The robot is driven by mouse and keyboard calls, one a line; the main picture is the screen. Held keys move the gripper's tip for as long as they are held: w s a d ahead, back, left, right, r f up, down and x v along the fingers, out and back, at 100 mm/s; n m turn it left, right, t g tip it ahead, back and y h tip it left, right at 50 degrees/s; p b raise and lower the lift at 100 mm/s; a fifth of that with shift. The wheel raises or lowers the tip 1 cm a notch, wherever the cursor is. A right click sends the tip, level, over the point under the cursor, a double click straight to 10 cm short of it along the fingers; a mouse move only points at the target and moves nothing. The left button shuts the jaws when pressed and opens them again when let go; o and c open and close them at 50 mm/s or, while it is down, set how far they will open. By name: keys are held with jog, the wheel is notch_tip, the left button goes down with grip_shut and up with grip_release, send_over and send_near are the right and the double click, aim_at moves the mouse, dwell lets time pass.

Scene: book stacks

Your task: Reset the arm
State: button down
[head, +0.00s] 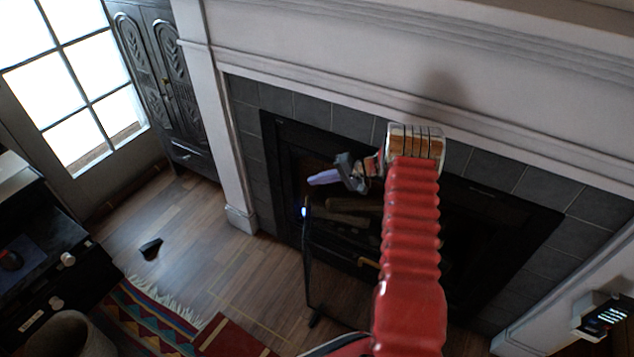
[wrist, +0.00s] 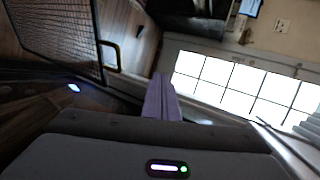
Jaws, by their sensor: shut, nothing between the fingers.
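My gripper (head: 318,179) shows in the head view at the end of my red arm, in front of the fireplace (head: 480,230). Its pale purple fingers are together and hold nothing; they point left. In the wrist view the closed fingers of my gripper (wrist: 161,97) stick up from the grey gripper body, with the window beyond to the right. The red arm hides part of the fireplace opening.
A dark mesh fire screen (head: 308,260) stands close below the gripper; it also shows in the wrist view (wrist: 60,35). A carved dark cabinet (head: 165,80) and a window (head: 75,80) are at left. A small black object (head: 151,248) lies on open wooden floor near a striped rug (head: 150,315).

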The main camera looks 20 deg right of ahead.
dwell(0.4)
jog(key=s+a+f+m+g+h, duration=0.1)
jog(key=s+a+f+m+g, duration=0.2)
jog(key=s, duration=0.7)
jog(key=s+a+r+n+h, duration=0.3)
jog(key=s+a+r, duration=0.2)
jog(key=s+r, duration=0.5)
jog(key=s+a+r+n+h, duration=0.3)
jog(key=s+a+r, duration=0.3)
jog(key=s+r, duration=0.4)
jog(key=s+a+r+n+t+h, duration=0.1)
jog(key=s+a+r+n+h, duration=0.2)
jog(key=r, duration=1.4)
jog(key=s+a+n, duration=0.1)
jog(key=s+a, duration=0.2)
jog(key=s, duration=0.4)
jog(key=shift+s+a, duration=0.2)
jog(key=shift+s, duration=0.1)
jog(key=shift+a, duration=0.1)
